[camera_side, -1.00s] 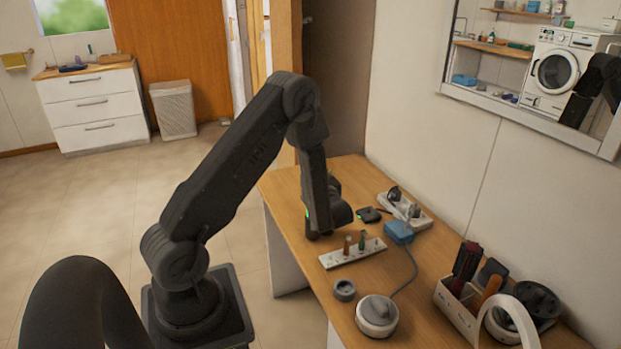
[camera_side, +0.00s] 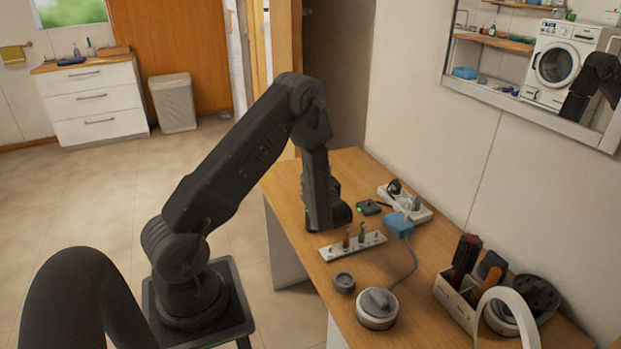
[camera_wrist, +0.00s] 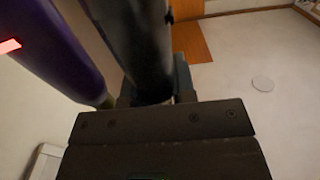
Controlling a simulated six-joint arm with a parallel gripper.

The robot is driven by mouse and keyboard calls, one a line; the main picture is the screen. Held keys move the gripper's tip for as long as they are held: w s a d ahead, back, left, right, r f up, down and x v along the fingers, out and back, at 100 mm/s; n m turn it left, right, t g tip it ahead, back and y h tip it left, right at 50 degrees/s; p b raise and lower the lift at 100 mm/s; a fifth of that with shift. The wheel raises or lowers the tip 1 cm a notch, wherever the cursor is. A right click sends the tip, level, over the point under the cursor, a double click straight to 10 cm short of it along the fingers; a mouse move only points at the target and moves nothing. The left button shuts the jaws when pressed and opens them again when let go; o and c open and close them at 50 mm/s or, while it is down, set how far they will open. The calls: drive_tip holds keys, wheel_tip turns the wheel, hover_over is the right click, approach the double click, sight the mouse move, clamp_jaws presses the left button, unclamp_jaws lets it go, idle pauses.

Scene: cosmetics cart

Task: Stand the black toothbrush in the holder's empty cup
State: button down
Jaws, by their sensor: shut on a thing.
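My gripper (camera_side: 314,226) is just beyond the holder's left end, low over the desk, mostly hidden by my dark wrist. In the wrist view my gripper (camera_wrist: 153,103) is shut on a thick black shaft, which I take for the black toothbrush (camera_wrist: 135,40). I cannot separate that brush from my arm in the side view, and its ends are hidden. The wrist view does not clearly show the holder's cups.
A purple cylinder (camera_wrist: 50,45) is close beside the shaft in the wrist view.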

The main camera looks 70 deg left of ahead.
drive_tip(key=shift+f, duration=0.45)
drive_tip(key=c, duration=0.9)
unclamp_jaws()
drive_tip(key=shift+o, duration=0.2)
drive_tip(key=d, duration=1.4)
drive_tip(key=shift+a, duration=0.1)
